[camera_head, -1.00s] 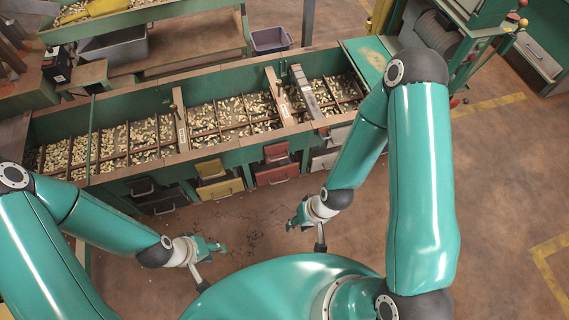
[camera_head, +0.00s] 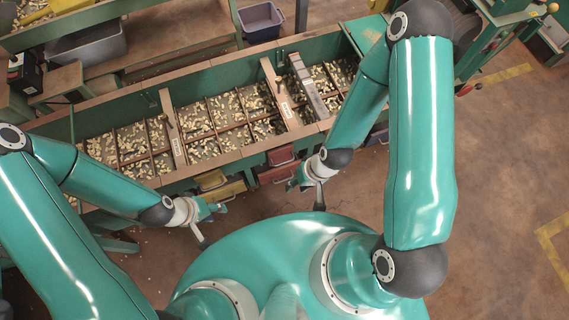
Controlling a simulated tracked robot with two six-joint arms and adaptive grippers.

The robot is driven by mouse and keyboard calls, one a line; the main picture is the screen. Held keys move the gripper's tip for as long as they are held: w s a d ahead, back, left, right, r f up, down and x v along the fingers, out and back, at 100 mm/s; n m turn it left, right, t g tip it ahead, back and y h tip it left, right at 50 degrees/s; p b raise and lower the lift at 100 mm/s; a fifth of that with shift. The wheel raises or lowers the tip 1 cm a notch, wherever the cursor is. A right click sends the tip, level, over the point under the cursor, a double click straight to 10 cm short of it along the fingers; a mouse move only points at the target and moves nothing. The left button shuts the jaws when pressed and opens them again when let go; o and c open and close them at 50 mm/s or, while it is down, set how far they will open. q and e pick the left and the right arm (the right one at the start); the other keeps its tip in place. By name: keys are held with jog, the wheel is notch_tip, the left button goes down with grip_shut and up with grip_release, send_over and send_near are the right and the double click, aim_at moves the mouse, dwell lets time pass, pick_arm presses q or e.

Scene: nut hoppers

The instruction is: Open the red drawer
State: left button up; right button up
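The red drawer (camera_head: 277,174) sits low in the front of the green hopper bench, below a darker red opening (camera_head: 280,156). I cannot tell whether it stands out from the bench. My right gripper (camera_head: 305,198) is open and empty, just below and to the right of the red drawer in the picture, apart from it as far as I can see. My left gripper (camera_head: 213,225) is open and empty, in front of the yellow drawer (camera_head: 224,190) and partly covering the view of it.
The long hopper bench (camera_head: 235,158) holds nuts in divided bins. A blue drawer (camera_head: 377,137) shows past my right arm. A grey-purple crate (camera_head: 262,22) stands behind the bench. Brown floor (camera_head: 500,180) is free to the right.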

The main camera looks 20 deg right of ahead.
notch_tip(320, 180, down, 28)
jog(key=b, duration=2.7)
jog(key=w+d+f+n+t+b, duration=0.1)
jog(key=w+f+n+b, duration=0.15)
jog(key=f+b, duration=0.3)
jog(key=w+d+f+n+t+b, duration=0.1)
jog(key=w+f+b, duration=0.35)
jog(key=f, duration=0.25)
jog(key=w+d+f+n+t+y+b, duration=0.2)
jog(key=w+d+f+n+t+y, duration=0.1)
jog(key=w+d+f+n+t, duration=0.65)
jog(key=s+d+f+n+g+y, duration=0.1)
jog(key=s+f+n+y, duration=0.2)
jog(key=n, duration=0.5)
jog(key=s+d+f+n+y, duration=0.1)
jog(key=s+d+n+y, duration=0.1)
jog(key=s+n, duration=0.4)
jog(key=shift+n, duration=0.5)
jog(key=b+x, duration=0.1)
jog(key=x, duration=0.7)
jog(key=b+x, duration=0.1)
jog(key=x, duration=0.7)
jog(key=shift+w+a+r+b, duration=0.1)
jog(key=shift+w+b, duration=0.25)
jog(key=shift+w, duration=0.15)
